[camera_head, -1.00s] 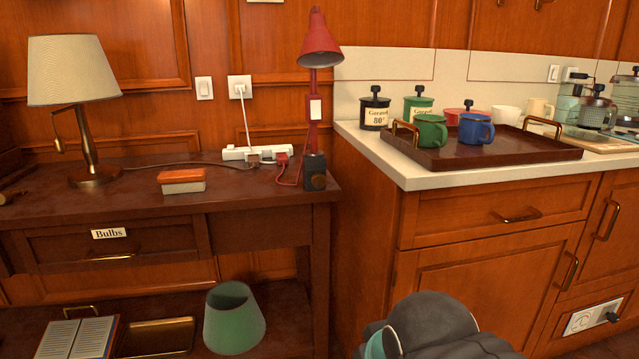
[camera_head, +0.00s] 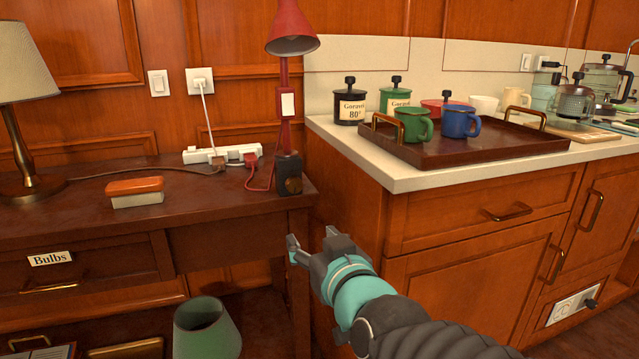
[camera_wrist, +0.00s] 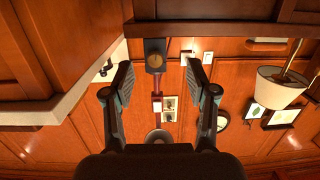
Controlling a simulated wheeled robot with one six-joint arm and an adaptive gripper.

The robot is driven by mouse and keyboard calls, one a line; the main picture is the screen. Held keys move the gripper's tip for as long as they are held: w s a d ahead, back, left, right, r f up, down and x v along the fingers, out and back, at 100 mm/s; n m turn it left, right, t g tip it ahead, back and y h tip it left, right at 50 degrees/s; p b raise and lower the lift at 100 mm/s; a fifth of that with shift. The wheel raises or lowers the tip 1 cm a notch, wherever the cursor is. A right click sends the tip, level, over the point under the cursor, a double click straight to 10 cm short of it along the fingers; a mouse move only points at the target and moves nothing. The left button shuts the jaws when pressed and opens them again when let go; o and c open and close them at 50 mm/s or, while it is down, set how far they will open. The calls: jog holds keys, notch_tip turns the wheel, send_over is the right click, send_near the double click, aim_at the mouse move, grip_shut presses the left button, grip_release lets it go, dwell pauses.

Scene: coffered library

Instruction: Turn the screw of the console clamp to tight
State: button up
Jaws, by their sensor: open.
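The console clamp (camera_head: 288,174) is a dark block on the console's right front corner, at the foot of the red lamp (camera_head: 291,40). A round brown knob, seemingly its screw (camera_head: 293,185), is on its front face. In the wrist view the clamp (camera_wrist: 155,64) hangs at the top centre with the round screw (camera_wrist: 155,60) facing me. My gripper (camera_head: 309,246) is open and empty, below and in front of the clamp and apart from it. In the wrist view its two fingers (camera_wrist: 160,82) stand wide, with the clamp seen between and beyond them.
The console top (camera_head: 90,200) holds an orange-lidded box (camera_head: 135,192), a white power strip (camera_head: 222,154) and a cream-shaded lamp (camera_head: 25,60). The counter (camera_head: 360,165) on the right carries a tray with mugs; its corner is close to my arm. A green shade (camera_head: 207,328) is below.

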aim_at(296, 188)
jog(key=shift+t, duration=0.9)
jog(key=r+x, duration=0.1)
jog(key=x, duration=0.3)
jog(key=r+x, duration=0.1)
jog(key=x, duration=0.4)
jog(key=r+x, duration=0.1)
jog(key=x, duration=0.4)
jog(key=shift+w+d+p, duration=0.2)
jog(key=shift+w+p, duration=0.05)
jog(key=shift+p, duration=0.1)
jog(key=shift+c, duration=0.3)
grip_shut()
jog(key=shift+d, duration=0.1)
